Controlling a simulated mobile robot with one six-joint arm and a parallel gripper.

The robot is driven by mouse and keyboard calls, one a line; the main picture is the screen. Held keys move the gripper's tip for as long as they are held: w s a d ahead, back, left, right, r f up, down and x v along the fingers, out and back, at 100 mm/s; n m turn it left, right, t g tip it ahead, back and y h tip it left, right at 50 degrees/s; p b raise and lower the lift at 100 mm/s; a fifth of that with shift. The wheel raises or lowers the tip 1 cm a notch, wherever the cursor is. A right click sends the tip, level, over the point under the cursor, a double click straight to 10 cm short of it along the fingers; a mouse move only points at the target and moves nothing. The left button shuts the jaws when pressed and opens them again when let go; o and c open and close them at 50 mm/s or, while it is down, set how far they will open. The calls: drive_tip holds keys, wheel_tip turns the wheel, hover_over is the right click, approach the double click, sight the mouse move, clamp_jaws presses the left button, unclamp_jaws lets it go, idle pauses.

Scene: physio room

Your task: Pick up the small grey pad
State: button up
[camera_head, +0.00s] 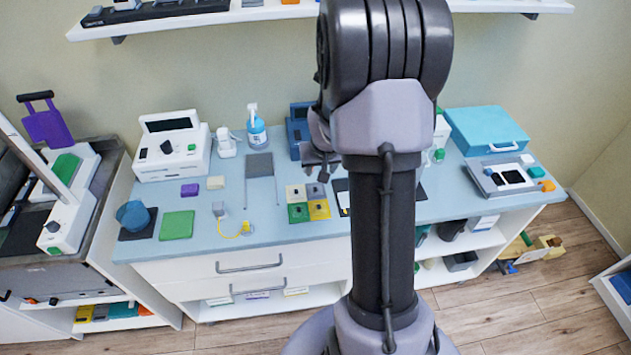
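A small grey pad (316,190) with a dark spot in its middle lies on the blue worktop (220,245). It is the back right one of a tight square group, beside a pale yellow pad (295,192), behind a yellow pad (319,210) and diagonal to a green pad (298,212). My arm stands upright right of the group. What seems to be part of my gripper (318,155) shows at the arm's left side, above and behind the pads in the picture. The arm hides most of it, and its fingers are not clear. Nothing is seen touching the grey pad.
A grey panel (259,165) with thin legs lies left of the pads, and a small grey block with a yellow cable (235,235) lies nearer. A green mat (177,225), white device (172,146), spray bottle (256,129) and teal case (487,130) also stand there. A shelf (200,20) hangs above.

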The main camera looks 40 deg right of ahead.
drive_tip(key=b, duration=0.2)
approach(316, 189)
drive_tip(key=shift+w+x, duration=0.2)
drive_tip(key=shift+x, duration=0.95)
drive_tip(key=b+x, duration=0.1)
drive_tip(key=x, duration=0.5)
drive_tip(key=shift+f+b, duration=0.1)
drive_tip(key=shift+b, duration=0.3)
drive_tip(key=shift+s, duration=0.1)
drive_tip(key=c, duration=0.7)
